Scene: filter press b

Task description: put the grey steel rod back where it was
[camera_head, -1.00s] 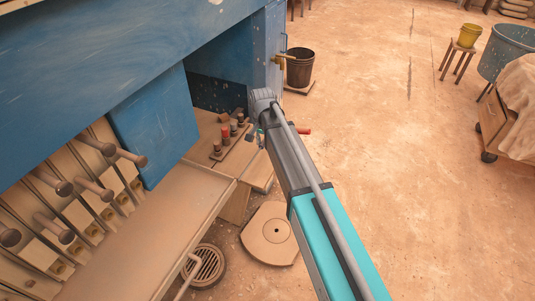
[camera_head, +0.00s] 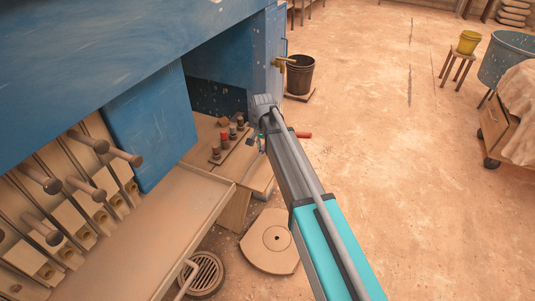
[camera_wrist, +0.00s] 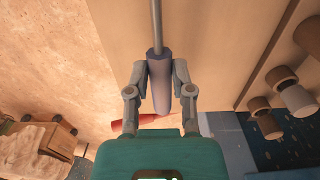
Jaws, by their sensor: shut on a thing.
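My gripper (camera_wrist: 160,72) is shut on a grey rod (camera_wrist: 160,90) in the wrist view. The rod's thick blue-grey part is between the fingers, and a thinner grey shaft runs from it to the top edge. In the head view my gripper (camera_head: 262,143) is small and mostly hidden by my arm, beside the wooden bench (camera_head: 256,176). I cannot make out the held rod there. A row of dark and red upright pegs (camera_head: 223,138) stands on a strip on that bench; similar pegs show at right in the wrist view (camera_wrist: 293,97).
A red handle (camera_head: 304,135) shows just right of my arm. The blue press (camera_head: 150,120) with its long tray (camera_head: 165,225) fills the left. A dark bucket (camera_head: 300,75) stands behind. A floor drain (camera_head: 203,275) lies below.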

